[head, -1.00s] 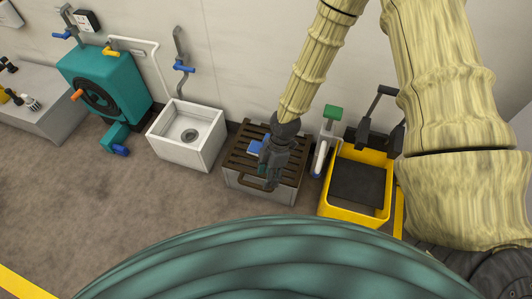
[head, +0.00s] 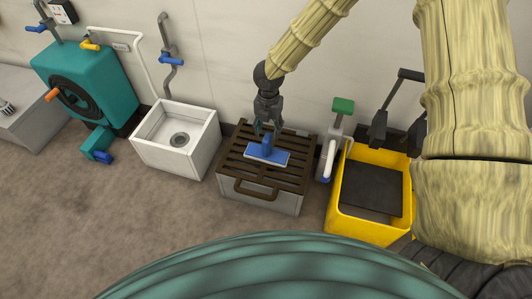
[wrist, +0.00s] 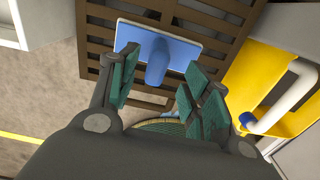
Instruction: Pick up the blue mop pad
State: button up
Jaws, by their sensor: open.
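The blue mop pad (head: 267,154) is a flat blue plate with a pale edge and an upright blue handle. It lies on the brown slatted top (head: 238,163) of a grey box. In the wrist view the pad (wrist: 186,50) shows at the top centre, with its handle pointing between the fingers. My gripper (head: 266,127) is open above and just behind the pad, close to the handle. In the wrist view the teal finger pads of my gripper (wrist: 157,88) stand apart on either side of the handle. I cannot tell whether either finger touches it.
A white sink (head: 177,139) stands left of the slatted box. A white post with a green top (head: 343,106) and a yellow bucket (head: 345,225) stand close on the right. A teal machine (head: 88,80) is farther left. The floor in front is clear.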

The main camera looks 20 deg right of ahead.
aim_at(268, 136)
notch_tip(268, 136, down, 4)
jog(key=shift+f+b, duration=0.25)
jog(key=shift+b, duration=0.55)
jog(key=shift+s+a+f+b, duration=0.1)
jog(key=shift+a+f+b, duration=0.05)
jog(key=shift+f+b, duration=1)
jog(key=shift+s+a+f+b, duration=0.1)
jog(key=shift+f+b, duration=0.6)
jog(key=shift+f, duration=0.75)
jog(key=shift+r, duration=0.1)
jog(key=shift+c, duration=0.4)
grip_shut()
